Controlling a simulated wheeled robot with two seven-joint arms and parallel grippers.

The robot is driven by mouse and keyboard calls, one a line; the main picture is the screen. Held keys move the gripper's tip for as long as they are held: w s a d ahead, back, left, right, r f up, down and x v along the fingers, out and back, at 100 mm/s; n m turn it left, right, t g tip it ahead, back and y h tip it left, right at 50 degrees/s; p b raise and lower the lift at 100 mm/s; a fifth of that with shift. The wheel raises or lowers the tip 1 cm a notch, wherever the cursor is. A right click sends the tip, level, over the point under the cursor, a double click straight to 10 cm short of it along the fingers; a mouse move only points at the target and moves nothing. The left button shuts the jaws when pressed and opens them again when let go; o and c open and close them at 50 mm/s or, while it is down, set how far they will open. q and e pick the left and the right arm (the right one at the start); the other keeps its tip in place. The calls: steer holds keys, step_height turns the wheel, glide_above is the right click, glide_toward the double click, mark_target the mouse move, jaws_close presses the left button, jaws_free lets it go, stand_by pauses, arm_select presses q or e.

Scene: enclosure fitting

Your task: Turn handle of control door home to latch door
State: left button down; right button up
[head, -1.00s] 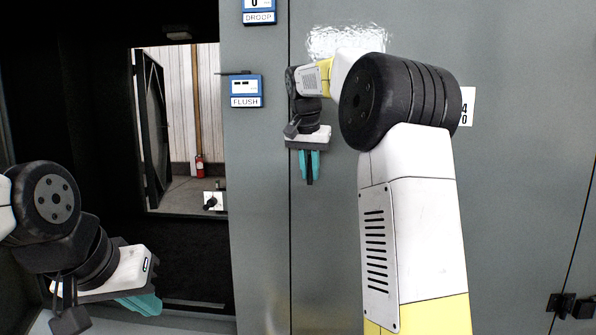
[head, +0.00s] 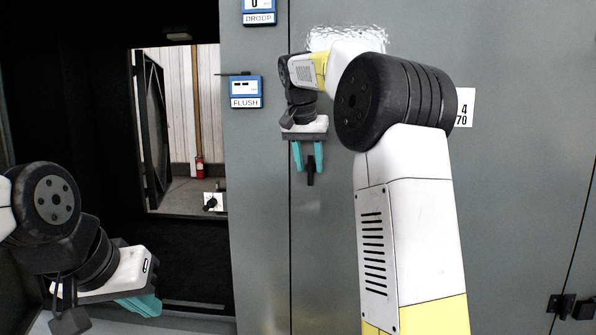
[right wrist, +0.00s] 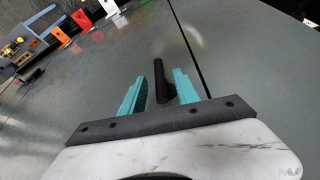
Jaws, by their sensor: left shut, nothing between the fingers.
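The black handle (head: 310,174) is on the grey control door (head: 345,235), just right of the vertical seam. In the head view its visible lower part points straight down. My right gripper (head: 308,160) is open, with one teal finger on each side of the handle and visible gaps between. In the right wrist view the handle (right wrist: 163,82) shows between the spread fingers (right wrist: 158,88) and reaches beyond them. Its upper end is partly hidden in the head view. My left gripper (head: 142,304) is shut and empty at the lower left, far from the handle.
The grey panel left of the seam carries blue-framed FLUSH (head: 246,92) and DROOP (head: 259,12) gauges. A dark opening with a window lies further left. Another black fitting (head: 572,306) is at the lower right. In the right wrist view, coloured tags (right wrist: 82,20) hang at upper left.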

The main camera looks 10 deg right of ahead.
steer(key=shift+v, duration=2.5)
